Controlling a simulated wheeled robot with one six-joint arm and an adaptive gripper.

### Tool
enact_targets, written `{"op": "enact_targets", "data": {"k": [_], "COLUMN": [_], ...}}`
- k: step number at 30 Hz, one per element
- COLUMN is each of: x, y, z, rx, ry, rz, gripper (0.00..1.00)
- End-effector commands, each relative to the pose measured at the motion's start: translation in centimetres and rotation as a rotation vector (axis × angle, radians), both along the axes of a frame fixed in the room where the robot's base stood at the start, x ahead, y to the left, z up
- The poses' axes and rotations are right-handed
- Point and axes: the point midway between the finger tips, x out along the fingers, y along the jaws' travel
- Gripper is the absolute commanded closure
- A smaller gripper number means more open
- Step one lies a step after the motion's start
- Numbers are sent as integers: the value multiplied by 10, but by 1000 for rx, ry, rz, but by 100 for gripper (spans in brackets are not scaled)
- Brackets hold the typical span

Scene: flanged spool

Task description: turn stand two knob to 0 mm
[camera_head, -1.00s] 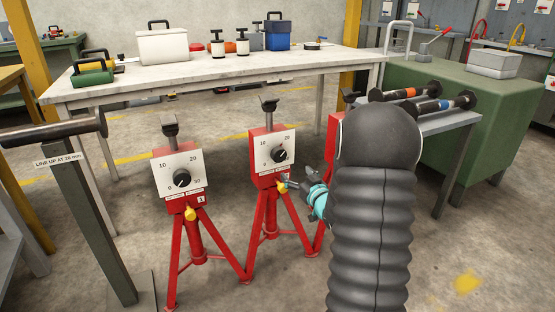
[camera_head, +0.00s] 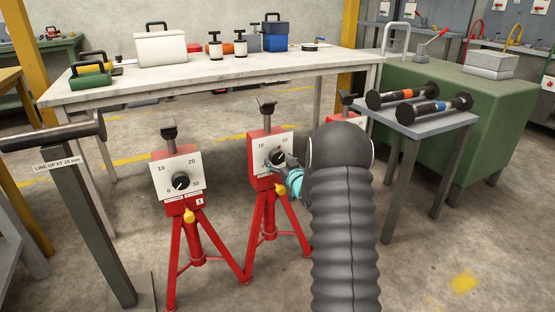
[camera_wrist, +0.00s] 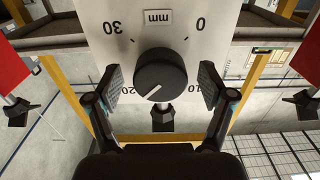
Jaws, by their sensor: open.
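The middle red stand (camera_head: 257,171) has a white dial plate (camera_head: 260,146) with a black knob (camera_head: 277,157). In the wrist view the plate (camera_wrist: 103,24) appears upside down, marked 0, 10, 20, 30 and mm. The knob (camera_wrist: 160,74) has a white pointer line aimed close to 20. My gripper (camera_wrist: 163,84) is open, with one finger on each side of the knob and a visible gap to both. In the head view my gripper (camera_head: 284,171) is at the dial's lower right and covers part of it.
A similar stand (camera_head: 176,178), labelled 1, is at the left. A third stand (camera_head: 345,107) is mostly hidden behind my arm. A post (camera_head: 66,195) with a roller stands far left. A grey side table (camera_head: 430,126) holds two flanged spools at right.

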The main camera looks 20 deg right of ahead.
Motion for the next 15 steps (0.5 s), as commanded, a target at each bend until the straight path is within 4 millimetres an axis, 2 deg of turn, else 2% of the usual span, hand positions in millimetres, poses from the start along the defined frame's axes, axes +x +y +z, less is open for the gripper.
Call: {"op": "enact_targets", "data": {"k": [5, 13, 14, 15], "x": [11, 12, 12, 12], "y": [1, 1, 1, 1], "z": [0, 0, 0, 0], "rx": [0, 0, 0, 0], "ry": [-1, -1, -1, -1], "rz": [0, 0, 0, 0], "gripper": [19, 19, 21, 31]}}
